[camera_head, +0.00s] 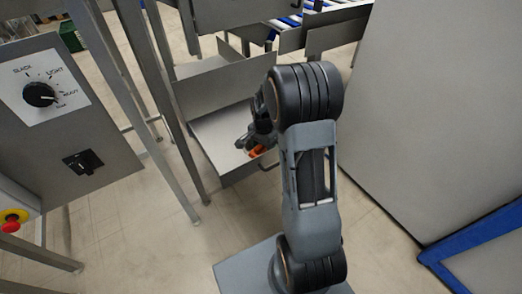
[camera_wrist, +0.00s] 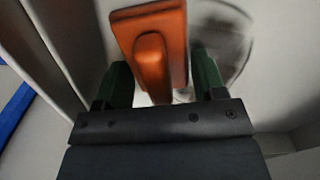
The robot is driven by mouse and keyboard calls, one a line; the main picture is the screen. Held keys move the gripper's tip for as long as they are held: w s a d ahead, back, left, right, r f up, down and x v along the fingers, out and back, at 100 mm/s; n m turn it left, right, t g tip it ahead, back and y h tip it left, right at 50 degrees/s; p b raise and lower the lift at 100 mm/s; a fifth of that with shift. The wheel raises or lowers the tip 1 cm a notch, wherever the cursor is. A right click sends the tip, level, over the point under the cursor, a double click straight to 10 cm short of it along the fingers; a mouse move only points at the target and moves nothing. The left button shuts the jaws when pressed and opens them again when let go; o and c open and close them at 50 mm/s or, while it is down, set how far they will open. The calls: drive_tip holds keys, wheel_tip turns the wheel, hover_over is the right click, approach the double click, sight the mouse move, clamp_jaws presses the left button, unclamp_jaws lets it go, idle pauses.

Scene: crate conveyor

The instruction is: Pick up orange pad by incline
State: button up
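The orange pad (camera_wrist: 172,25) has a raised grip on it and lies near a grey metal surface in the wrist view. My gripper (camera_wrist: 163,80) is open, with one dark green finger on each side of the raised grip. Gaps show between the fingers and the grip, so it is not clamped. In the head view a small orange part of the pad (camera_head: 257,151) shows beside my gripper (camera_head: 250,142), over the metal tray (camera_head: 222,138) at the foot of the incline. My arm hides part of that area.
A conveyor with blue and white rollers (camera_head: 322,8) runs at the top. A control panel (camera_head: 60,115) with a dial and red button stands at left, beside metal legs (camera_head: 165,120). A large grey cabinet (camera_head: 430,110) and a blue-edged frame (camera_head: 470,245) are at right.

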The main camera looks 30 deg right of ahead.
drive_tip(key=c, duration=0.6)
drive_tip(key=shift+o, duration=0.2)
wheel_tip(320, 180, up, 10)
drive_tip(key=p, duration=0.3)
